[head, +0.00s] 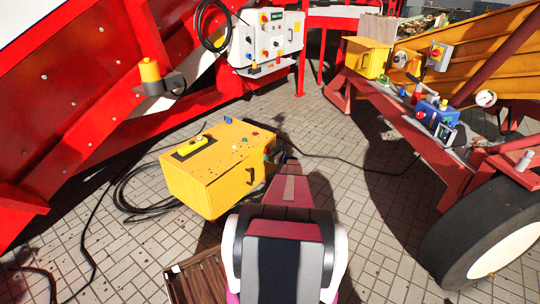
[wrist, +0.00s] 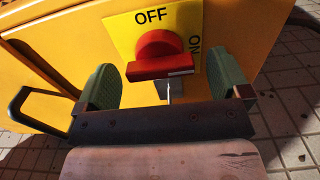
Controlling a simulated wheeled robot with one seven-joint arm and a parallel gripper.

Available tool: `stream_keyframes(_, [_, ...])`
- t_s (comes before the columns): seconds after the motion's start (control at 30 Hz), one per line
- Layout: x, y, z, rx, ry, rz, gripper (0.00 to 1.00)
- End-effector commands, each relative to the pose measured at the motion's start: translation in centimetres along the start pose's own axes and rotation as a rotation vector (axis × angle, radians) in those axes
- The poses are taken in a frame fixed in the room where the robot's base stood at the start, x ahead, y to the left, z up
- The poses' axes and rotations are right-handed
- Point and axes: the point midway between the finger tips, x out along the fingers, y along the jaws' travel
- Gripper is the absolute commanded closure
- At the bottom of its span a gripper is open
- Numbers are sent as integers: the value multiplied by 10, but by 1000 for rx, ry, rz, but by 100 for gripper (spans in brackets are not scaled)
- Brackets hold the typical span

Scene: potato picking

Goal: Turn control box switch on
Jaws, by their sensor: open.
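The yellow control box (head: 215,168) stands on the paved floor; its front also fills much of the wrist view (wrist: 60,55). On it is a red rotary switch (wrist: 160,52) on a yellow plate (wrist: 122,30), with OFF printed above and ON at the right. The switch's thick bar lies roughly horizontal, with a small pale mark at its right end. My gripper (wrist: 164,78) is open, with one green-padded finger on each side of the switch. Neither finger clearly touches it. In the head view my arm reaches to the box's right side, and the switch is not clearly visible.
A black handle (wrist: 35,105) sticks out left of my gripper. A yellow button unit (head: 190,148) lies on the box top. Black cable (head: 135,195) coils beside the box. Red machinery (head: 75,85) is left, a large wheel (head: 490,240) right. Paving shows between them.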

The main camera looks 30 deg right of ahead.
Motion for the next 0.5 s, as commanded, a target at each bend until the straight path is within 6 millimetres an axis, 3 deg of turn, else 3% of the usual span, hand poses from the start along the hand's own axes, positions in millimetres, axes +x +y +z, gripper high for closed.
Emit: stream_keyframes(0.5, [-85, 1, 0, 1, 1, -2, 5])
